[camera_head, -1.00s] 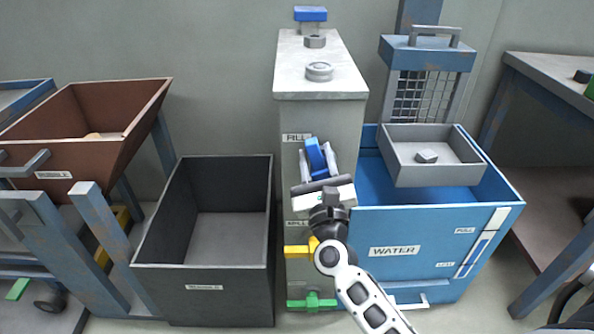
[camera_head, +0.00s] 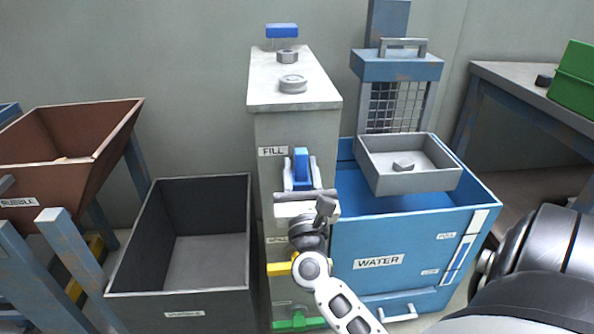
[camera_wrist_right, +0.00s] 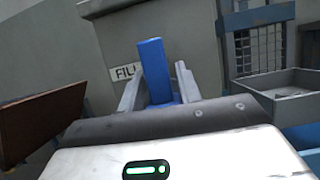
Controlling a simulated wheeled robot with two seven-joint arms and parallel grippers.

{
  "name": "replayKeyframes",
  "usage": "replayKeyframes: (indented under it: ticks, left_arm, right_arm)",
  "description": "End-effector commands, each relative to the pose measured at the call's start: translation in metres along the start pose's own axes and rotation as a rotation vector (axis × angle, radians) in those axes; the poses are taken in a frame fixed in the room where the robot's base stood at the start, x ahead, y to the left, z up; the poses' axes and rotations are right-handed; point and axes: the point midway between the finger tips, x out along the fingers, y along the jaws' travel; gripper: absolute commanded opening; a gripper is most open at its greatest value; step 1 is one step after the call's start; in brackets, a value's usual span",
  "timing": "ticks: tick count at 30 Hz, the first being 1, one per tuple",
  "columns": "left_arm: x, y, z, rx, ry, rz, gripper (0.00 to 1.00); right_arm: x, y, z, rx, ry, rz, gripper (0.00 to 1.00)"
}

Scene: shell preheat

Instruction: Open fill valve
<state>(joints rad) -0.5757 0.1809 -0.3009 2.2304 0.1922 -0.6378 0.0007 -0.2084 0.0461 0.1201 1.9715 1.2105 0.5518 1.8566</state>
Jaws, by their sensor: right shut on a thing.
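The fill valve's blue handle (camera_head: 301,163) is on the front of the grey cabinet (camera_head: 292,120), just right of the FILL label (camera_head: 272,151). It stands about upright. My right gripper (camera_head: 302,174) is shut on it, with one finger on each side. In the right wrist view the blue handle (camera_wrist_right: 154,72) rises between the two pale fingers (camera_wrist_right: 158,88). Its lower end is hidden by the gripper body. My left gripper is not in view.
A yellow handle (camera_head: 279,269) and a green handle (camera_head: 298,323) sit lower on the cabinet. A blue WATER tank (camera_head: 410,262) with a grey tray (camera_head: 408,181) stands at right, a dark open bin (camera_head: 180,302) at left. A brown RUBBLE hopper (camera_head: 62,182) is further left.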

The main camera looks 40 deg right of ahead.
Motion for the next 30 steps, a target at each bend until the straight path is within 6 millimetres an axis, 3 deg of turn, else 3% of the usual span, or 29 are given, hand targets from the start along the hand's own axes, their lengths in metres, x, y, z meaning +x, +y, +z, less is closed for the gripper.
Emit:
replayKeyframes:
  ticks: [3, 4, 16, 30]
  left_arm:
    - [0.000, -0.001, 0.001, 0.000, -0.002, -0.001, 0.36]
    - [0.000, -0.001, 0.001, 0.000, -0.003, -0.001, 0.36]
    - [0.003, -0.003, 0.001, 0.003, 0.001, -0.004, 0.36]
    - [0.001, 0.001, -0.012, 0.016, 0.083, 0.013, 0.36]
  right_arm:
    - [-0.001, 0.000, -0.001, 0.005, 0.002, -0.003, 0.00]
    - [-0.001, 0.000, -0.001, 0.004, 0.002, -0.003, 0.43]
    - [-0.008, 0.001, -0.002, 0.000, 0.002, 0.000, 0.44]
    - [-0.098, 0.000, -0.002, 0.001, 0.004, 0.000, 0.44]
